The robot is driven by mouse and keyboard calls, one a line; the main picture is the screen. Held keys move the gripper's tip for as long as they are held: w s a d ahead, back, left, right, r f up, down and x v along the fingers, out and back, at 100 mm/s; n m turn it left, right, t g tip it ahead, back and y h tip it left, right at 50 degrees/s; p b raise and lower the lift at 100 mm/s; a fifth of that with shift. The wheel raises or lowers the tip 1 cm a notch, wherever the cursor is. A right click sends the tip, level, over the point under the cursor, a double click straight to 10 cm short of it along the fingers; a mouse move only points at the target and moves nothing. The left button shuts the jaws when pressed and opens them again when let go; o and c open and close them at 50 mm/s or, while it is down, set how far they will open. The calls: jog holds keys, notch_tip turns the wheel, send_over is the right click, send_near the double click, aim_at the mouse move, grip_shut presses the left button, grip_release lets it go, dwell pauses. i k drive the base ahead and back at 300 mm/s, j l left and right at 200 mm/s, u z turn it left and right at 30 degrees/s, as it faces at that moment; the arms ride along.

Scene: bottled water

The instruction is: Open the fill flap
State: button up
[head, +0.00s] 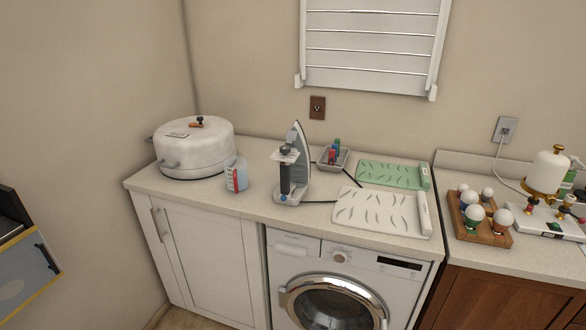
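A steam iron (299,165) stands upright on its heel on the white speckled counter (305,212). Its tip points up and its pale soleplate edge shows on the right; the dark grey handle (285,180) faces left. A white part (285,156) juts out near the top of the handle. The fill flap is too small to make out, and I cannot tell whether it is open or shut. My gripper is not in view.
A white lidded pot (195,148) stands at the back left. A grey tray (334,158) with small items, a green board (393,174) and a white board (381,211) lie right of the iron. The washing machine (338,283) is below. Bare counter lies in front of the bottle.

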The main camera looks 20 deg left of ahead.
aim_at(291, 134)
jog(key=i+j+z, duration=0.1)
jog(key=i+j, duration=0.35)
jog(key=j, duration=0.3)
jog(key=i+j+z, duration=0.15)
jog(key=j, duration=0.25)
jog(key=i+j+z, duration=0.1)
jog(key=i+j, duration=0.2)
jog(key=j, duration=0.1)
